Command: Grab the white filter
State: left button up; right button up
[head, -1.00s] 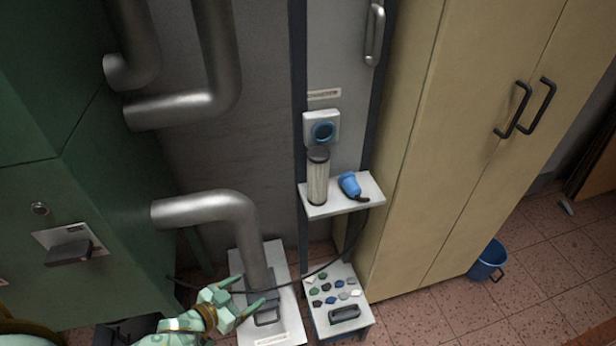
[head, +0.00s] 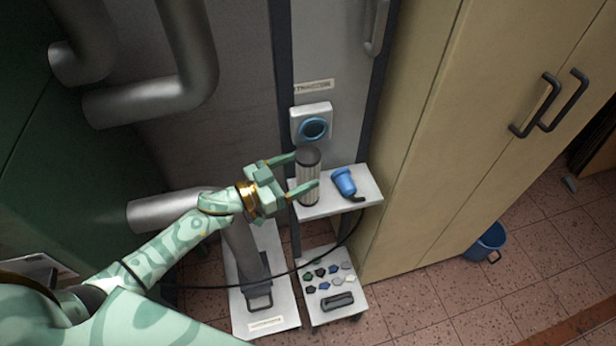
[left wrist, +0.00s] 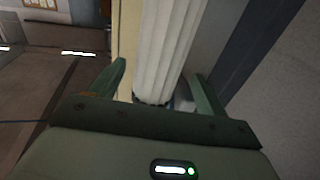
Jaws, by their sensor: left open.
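The white filter (head: 308,185) is an upright pleated cylinder with a dark top cap. It stands at the left end of the small white shelf (head: 360,201). My left gripper (head: 307,174) is open at the filter, with one finger near its top and the other across its lower front. In the left wrist view the white filter (left wrist: 164,50) stands between the two open fingers (left wrist: 160,86), with space visible on the left side. I cannot tell whether either finger touches it. My right gripper is not in view.
A blue cup-like part (head: 344,182) with a dark cable lies on the shelf right of the filter. A blue-ringed socket (head: 313,128) is on the wall above. Below stands a low table (head: 318,316) with several small pieces. A beige cabinet (head: 440,130) is to the right.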

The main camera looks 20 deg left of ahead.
pick_arm(q)
jog(key=x, duration=0.5)
jog(key=shift+s+r+b, duration=0.15)
jog(key=shift+r+b, duration=0.15)
jog(key=c, duration=1.2)
jog(key=shift+c, duration=0.2)
jog(key=shift+r, duration=0.2)
